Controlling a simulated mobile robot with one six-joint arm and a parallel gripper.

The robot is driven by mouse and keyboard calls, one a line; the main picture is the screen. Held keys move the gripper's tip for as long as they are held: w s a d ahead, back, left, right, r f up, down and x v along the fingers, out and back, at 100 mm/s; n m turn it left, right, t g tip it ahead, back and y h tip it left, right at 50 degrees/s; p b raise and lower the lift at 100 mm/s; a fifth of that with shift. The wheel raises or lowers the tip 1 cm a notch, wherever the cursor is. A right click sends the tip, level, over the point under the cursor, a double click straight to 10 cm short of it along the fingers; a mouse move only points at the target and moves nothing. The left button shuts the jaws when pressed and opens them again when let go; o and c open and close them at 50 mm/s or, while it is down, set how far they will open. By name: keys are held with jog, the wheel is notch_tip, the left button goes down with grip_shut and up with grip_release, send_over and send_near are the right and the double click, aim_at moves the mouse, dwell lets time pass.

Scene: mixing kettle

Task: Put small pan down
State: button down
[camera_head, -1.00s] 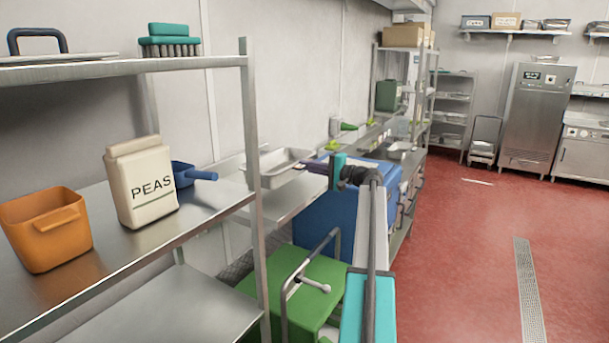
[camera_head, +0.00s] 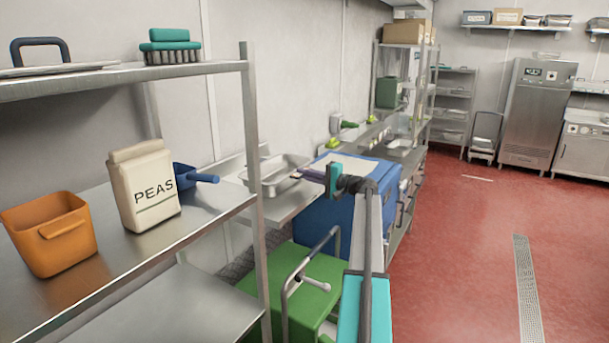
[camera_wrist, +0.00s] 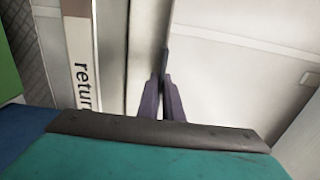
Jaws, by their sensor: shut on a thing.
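The small pan (camera_head: 268,178), a shallow rectangular steel pan, is over the steel side table (camera_head: 283,208) in the head view. It looks about level. I cannot tell whether its base touches the table. My gripper (camera_head: 311,174), with dark purple fingers, is shut on the pan's right-hand edge. In the wrist view my gripper's fingers (camera_wrist: 163,92) come together on a thin edge, with pale grey surfaces on both sides. The teal wrist hides the near part of that view.
A shelf rack at left holds an orange tub (camera_head: 52,232), a PEAS bag (camera_head: 146,187) and a blue scoop (camera_head: 195,176). A blue bin (camera_head: 335,215) and a green cart (camera_head: 305,290) stand close below my arm. The red floor (camera_head: 460,260) at right is clear.

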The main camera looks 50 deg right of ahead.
jog(key=c, duration=1.9)
grip_release()
jog(key=shift+f, duration=0.1)
jog(key=shift+r, duration=0.2)
jog(key=shift+s+f, duration=0.15)
jog(key=shift+s, duration=0.1)
jog(key=shift+b+v, duration=1.95)
jog(key=shift+v, duration=3.85)
